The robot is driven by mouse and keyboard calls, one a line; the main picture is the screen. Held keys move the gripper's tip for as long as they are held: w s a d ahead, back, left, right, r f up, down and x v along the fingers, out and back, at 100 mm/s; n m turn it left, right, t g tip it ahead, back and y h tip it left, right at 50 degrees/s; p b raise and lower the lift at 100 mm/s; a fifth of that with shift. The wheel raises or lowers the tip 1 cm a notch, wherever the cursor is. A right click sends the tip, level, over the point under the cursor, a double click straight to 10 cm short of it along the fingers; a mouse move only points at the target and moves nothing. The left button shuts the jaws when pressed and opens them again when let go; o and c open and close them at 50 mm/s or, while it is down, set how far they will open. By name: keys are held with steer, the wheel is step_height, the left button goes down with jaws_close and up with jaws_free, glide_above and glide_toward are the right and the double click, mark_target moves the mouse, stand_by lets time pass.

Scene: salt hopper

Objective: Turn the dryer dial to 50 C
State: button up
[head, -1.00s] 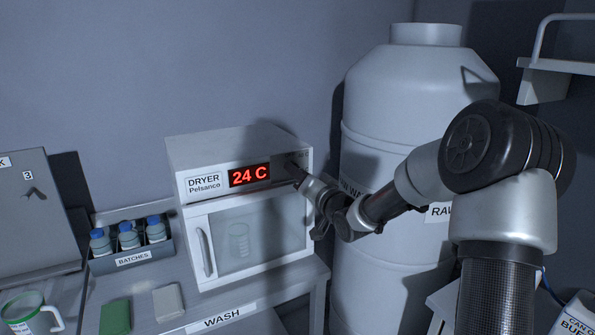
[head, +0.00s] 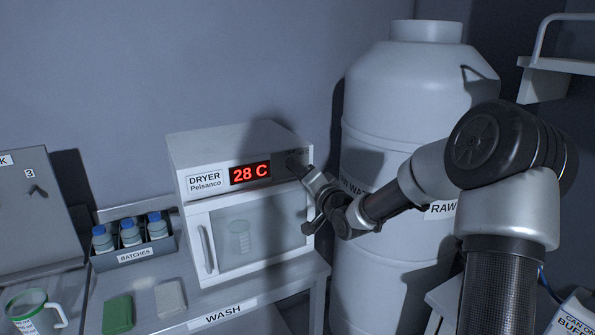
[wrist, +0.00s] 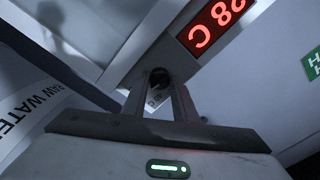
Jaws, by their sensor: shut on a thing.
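The dryer (head: 240,165) is a white box on the bench, with a closed glass door below its control panel. Its red display (head: 250,173) reads 28 C; the display also shows tilted in the wrist view (wrist: 215,22). My gripper (head: 295,166) is at the upper right of the dryer's front. In the wrist view my gripper (wrist: 160,84) is shut on the dark, round dial (wrist: 159,76), a finger on each side. The fingers hide most of the dial and its markings. A beaker (head: 239,240) shows dimly behind the glass.
A rack labelled BATCHES (head: 134,256) with blue-capped bottles stands left of the dryer. A large white tank (head: 400,120) stands close on the right. Green (head: 118,315) and pale (head: 170,298) blocks lie on the bench in front.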

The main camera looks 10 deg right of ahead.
steer(key=shift+f, duration=0.1)
steer(key=o, duration=1.1)
steer(key=b+v, duration=0.1)
steer(key=v, duration=1.6)
steer(key=shift+s, duration=0.25)
